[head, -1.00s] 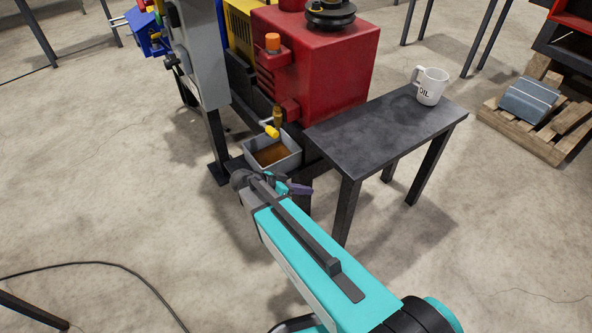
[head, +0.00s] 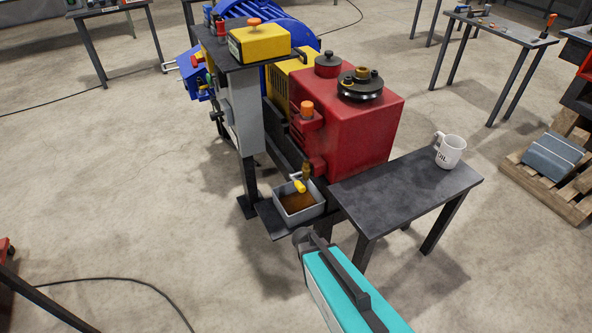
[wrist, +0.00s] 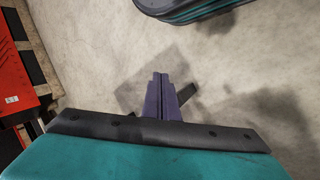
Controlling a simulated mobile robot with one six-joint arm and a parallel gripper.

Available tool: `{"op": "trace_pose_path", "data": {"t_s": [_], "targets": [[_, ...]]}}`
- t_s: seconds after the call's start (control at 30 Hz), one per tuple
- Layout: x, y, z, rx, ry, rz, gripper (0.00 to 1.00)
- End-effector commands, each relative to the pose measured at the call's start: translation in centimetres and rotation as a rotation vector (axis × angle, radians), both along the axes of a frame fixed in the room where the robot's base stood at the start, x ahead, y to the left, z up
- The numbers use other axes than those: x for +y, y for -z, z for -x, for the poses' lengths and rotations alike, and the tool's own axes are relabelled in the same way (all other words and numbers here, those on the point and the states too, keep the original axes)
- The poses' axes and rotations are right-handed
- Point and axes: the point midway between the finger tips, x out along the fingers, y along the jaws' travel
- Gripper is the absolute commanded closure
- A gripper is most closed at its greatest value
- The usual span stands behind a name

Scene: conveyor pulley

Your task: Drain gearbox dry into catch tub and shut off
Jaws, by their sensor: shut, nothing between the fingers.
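The red gearbox (head: 355,135) stands at the centre of the head view, with an orange cap (head: 306,108) on its near side. Low on it is a brass drain valve (head: 306,170) with a yellow handle (head: 300,186). The grey catch tub (head: 318,209) sits below the valve on a dark shelf and holds brown oil (head: 297,202). No clear stream shows between valve and tub. My gripper (wrist: 161,80) shows in the wrist view, its purple fingers together and empty above bare floor. In the head view its fingers are hidden behind my teal arm, nearer than the tub.
A dark side table (head: 405,205) right of the gearbox bears a white OIL mug (head: 450,152). A grey control post (head: 242,110) and a blue motor (head: 280,30) stand to its left and behind. A pallet (head: 545,178) lies far right. Floor at left is mostly clear.

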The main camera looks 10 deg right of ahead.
Motion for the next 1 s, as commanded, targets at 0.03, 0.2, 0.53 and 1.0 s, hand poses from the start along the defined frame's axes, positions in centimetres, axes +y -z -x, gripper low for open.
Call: {"op": "trace_pose_path", "data": {"t_s": [0.03,0.2,0.53,1.0], "targets": [[0.0,-1.2,1.1,0.027,-0.013,-0.031,1.0],[0.8,-2.3,4.2,0.111,-0.07,-0.149,1.0],[2.7,-5.1,9.8,0.23,-0.18,-0.39,1.0],[5.1,-8.0,14.6,0.283,-0.292,-0.629,1.0]]}}
